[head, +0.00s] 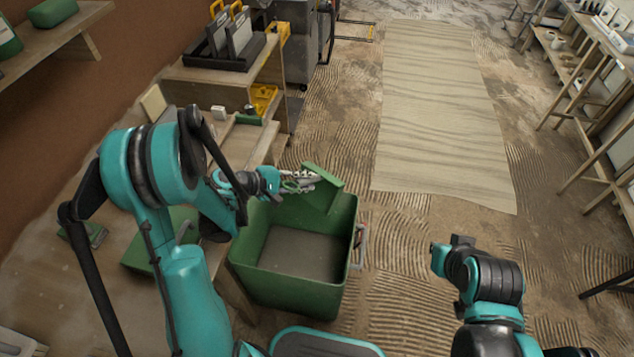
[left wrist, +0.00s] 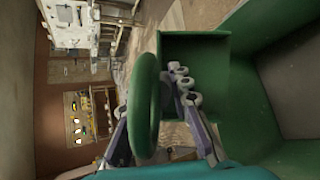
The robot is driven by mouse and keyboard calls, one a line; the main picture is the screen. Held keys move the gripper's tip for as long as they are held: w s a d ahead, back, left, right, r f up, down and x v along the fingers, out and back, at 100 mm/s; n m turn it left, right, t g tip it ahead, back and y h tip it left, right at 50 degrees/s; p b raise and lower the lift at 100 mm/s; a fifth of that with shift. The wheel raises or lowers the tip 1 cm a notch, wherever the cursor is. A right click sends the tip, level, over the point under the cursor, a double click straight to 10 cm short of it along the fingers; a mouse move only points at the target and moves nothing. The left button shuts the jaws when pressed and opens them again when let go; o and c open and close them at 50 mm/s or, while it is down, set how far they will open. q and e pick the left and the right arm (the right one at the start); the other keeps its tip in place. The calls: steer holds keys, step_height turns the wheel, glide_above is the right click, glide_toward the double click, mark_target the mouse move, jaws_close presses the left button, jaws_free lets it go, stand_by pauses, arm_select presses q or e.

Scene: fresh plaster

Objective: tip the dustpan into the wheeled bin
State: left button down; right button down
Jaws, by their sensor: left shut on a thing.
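The green wheeled bin (head: 342,290) stands open on the floor in front of me, with a grey floor visible inside. My left gripper (head: 304,182) is over the bin's far side, shut on the loop handle of the green dustpan (head: 323,182). The dustpan is tilted above the bin's far rim. In the left wrist view, the dustpan's handle (left wrist: 145,105) lies between the fingers and its pan (left wrist: 195,75) is beyond them, beside the bin wall (left wrist: 262,65). I cannot make out any debris in the pan.
A wooden bench (head: 100,285) with a green box (head: 185,222) runs along the left, close to the bin. A pale sheet (head: 445,110) lies on the ridged floor ahead. Wooden shelving (head: 590,130) stands at the right. Floor right of the bin is open.

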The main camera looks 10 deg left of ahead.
arm_select(q)
step_height(320, 180, up, 5)
steer(key=n+g+y+p, duration=0.1)
steer(key=g+y+p, duration=0.1)
steer(key=p, duration=0.3)
steer(key=n+g+y+p, duration=0.1)
steer(key=g+y+p, duration=0.1)
steer(key=g+p, duration=0.2)
steer(key=shift+d+f+g+y+p, duration=0.15)
steer(key=shift+g+y+p, duration=0.15)
steer(key=shift+g+p, duration=0.15)
steer(key=shift+r+g+y+p, duration=0.25)
steer(key=shift+g+y+p, duration=0.1)
steer(key=shift+g, duration=0.2)
steer(key=shift+n+g+y, duration=0.25)
steer(key=shift+n+g, duration=0.05)
steer(key=shift+g, duration=0.2)
steer(key=shift+f, duration=0.1)
